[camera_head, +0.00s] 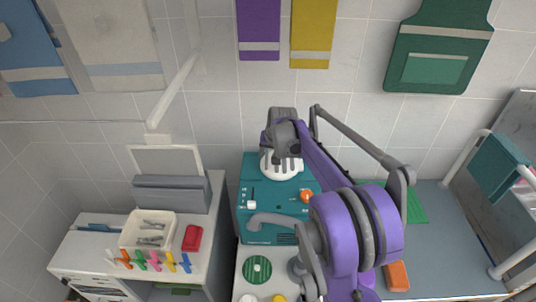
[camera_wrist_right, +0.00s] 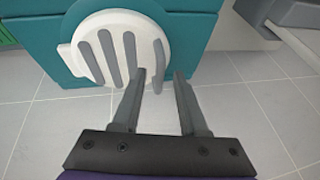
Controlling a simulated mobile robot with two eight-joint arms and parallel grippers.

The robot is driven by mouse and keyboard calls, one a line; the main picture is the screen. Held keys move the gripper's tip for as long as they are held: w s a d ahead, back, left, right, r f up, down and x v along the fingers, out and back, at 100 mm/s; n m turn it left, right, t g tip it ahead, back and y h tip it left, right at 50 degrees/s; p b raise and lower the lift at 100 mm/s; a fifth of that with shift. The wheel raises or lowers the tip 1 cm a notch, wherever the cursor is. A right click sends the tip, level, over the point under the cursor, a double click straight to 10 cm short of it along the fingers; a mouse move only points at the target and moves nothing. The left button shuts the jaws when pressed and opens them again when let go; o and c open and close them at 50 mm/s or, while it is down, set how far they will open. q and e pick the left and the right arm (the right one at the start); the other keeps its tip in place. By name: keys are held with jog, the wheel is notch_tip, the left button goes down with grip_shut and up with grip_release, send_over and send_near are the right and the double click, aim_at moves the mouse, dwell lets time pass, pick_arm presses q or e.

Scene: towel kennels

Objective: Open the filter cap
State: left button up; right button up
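The filter cap is a round white disc with dark grey slots (camera_wrist_right: 118,40). In the right wrist view it lies against the teal machine (camera_wrist_right: 197,35), with a small white tab at its left. In the head view the cap (camera_head: 281,171) shows on the teal machine (camera_head: 256,190), partly hidden by my right gripper. My right gripper (camera_wrist_right: 160,75) has two grey fingers spread apart with nothing between them. Its tips are close to the cap's lower right edge; contact cannot be told. In the head view the right gripper (camera_head: 285,152) reaches over the cap. My left gripper is not in view.
An orange knob (camera_head: 306,196) sits on the teal machine. A white bin of tools (camera_head: 147,232), a red box (camera_head: 192,238) and several coloured clips stand on the left cart.

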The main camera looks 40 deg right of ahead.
grip_shut()
dwell(1.2)
